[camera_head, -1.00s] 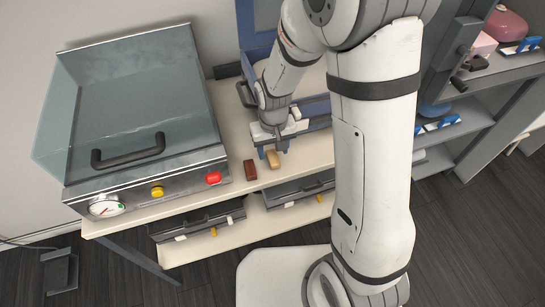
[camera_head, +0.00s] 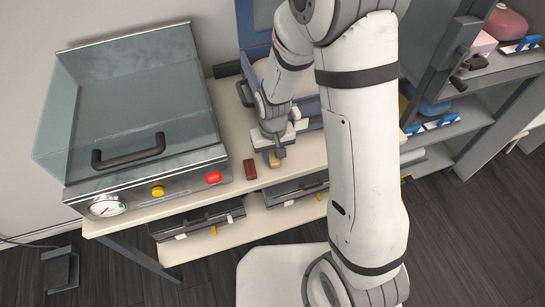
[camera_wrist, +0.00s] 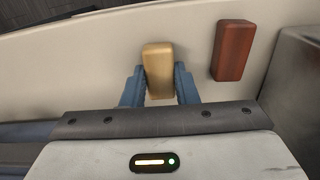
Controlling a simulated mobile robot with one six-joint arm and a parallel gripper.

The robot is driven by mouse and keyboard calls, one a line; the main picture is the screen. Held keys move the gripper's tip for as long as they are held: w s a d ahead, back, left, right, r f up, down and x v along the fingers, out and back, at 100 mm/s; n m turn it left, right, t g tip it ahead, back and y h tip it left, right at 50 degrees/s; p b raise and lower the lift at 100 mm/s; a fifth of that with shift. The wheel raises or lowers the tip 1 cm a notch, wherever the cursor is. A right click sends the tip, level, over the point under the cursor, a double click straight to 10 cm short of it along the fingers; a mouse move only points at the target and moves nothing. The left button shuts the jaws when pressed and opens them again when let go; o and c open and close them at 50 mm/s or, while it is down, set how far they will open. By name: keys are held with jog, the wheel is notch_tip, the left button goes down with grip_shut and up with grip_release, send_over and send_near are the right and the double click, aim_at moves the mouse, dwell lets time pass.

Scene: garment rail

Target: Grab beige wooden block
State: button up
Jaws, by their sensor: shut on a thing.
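The beige wooden block (camera_wrist: 158,68) stands between the two blue fingers of my gripper (camera_wrist: 159,88) in the wrist view. The fingers are shut on its sides, and its far end sticks out past them. In the head view my gripper (camera_head: 273,155) is low over the table, and the beige block (camera_head: 274,161) shows only partly beneath it. I cannot tell whether the block still touches the table.
A red-brown block (camera_head: 250,169) lies just left of the beige one; it also shows in the wrist view (camera_wrist: 232,50). A glass-lidded machine (camera_head: 145,110) with a handle stands at the left. Drawers (camera_head: 197,220) sit below the tabletop (camera_head: 232,130).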

jog(key=shift+c, duration=0.7)
